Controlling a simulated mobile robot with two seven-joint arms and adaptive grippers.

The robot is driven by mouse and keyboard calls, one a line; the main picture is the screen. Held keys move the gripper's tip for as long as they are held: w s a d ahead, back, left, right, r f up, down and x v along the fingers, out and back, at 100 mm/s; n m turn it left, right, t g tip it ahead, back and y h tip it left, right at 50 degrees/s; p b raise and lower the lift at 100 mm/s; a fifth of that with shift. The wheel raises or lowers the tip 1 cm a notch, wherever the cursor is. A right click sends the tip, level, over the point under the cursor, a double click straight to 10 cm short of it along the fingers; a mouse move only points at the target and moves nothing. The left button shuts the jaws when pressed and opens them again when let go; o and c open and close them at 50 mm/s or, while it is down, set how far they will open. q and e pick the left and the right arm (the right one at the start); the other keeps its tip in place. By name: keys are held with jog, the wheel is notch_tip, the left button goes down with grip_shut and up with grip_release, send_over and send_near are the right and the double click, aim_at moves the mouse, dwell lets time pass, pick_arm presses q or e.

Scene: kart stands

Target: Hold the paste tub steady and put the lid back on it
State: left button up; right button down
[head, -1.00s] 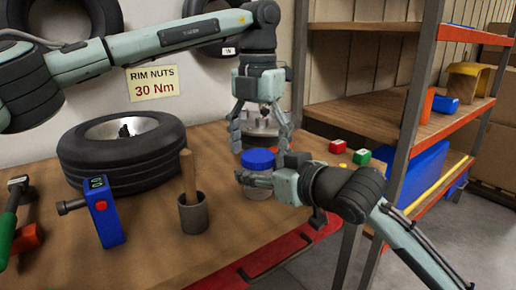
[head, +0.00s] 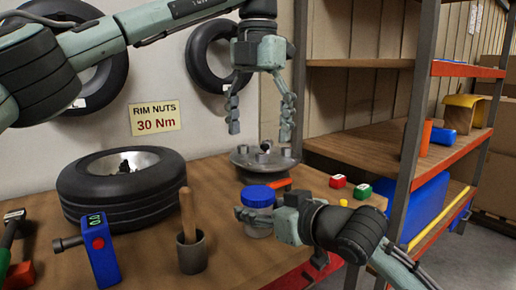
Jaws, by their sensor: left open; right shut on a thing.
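My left gripper (head: 261,132) is open and empty, pointing down, well above the lid in the picture.
A metal hub (head: 262,160) with studs stands behind the tub. A tyre (head: 125,200), a blue tool (head: 102,250) and a grey cup (head: 192,252) with a wooden handle are to the left.

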dwell(0.3)
jog(key=c, duration=0.6)
grip_release()
jog(key=shift+c, duration=0.2)
jog(key=v, duration=1.2)
jog(key=shift+r, duration=0.1)
